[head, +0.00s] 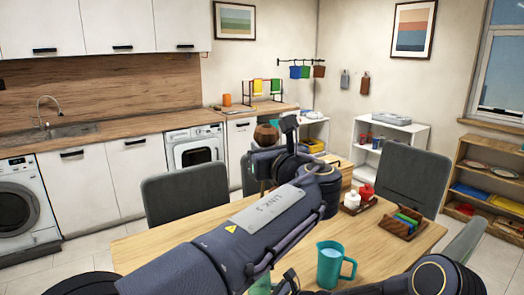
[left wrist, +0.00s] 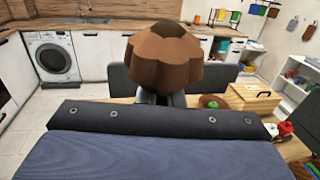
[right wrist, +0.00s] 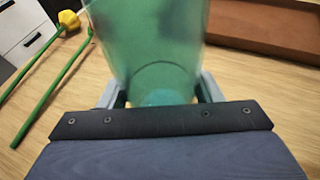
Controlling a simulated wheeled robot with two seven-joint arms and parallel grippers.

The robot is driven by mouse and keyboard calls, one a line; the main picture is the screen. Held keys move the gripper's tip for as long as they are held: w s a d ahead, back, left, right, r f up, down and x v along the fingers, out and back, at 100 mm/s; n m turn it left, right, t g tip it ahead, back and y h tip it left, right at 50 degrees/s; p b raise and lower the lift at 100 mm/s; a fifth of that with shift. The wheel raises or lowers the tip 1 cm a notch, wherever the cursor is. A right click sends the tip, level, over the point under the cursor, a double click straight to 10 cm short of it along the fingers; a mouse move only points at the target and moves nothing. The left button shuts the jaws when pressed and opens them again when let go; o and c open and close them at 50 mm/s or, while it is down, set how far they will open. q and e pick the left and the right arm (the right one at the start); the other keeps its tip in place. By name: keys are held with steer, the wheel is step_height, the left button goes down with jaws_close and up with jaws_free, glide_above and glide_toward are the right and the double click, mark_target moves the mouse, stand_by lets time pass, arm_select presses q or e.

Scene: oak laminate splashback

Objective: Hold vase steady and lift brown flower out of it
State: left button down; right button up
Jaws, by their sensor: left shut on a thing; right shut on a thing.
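The brown flower (head: 266,135) has a ribbed brown head, which also fills the upper middle of the left wrist view (left wrist: 163,55). My left gripper (left wrist: 160,98) is shut on it just below the head, raised above the table. Its stem is hidden in the head and left wrist views. The see-through green vase (right wrist: 147,50) is between the fingers of my right gripper (right wrist: 155,98), which is shut on it. In the head view my left arm hides most of the vase. No stem shows inside the part of the vase in the right wrist view.
A yellow flower (right wrist: 69,20) and green stems lie on the table left of the vase. A wooden tray (right wrist: 270,30) is at upper right. A teal pitcher (head: 330,264), a caddy (head: 404,226) and red and white jars (head: 358,196) stand on the table.

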steer(key=o, duration=1.2)
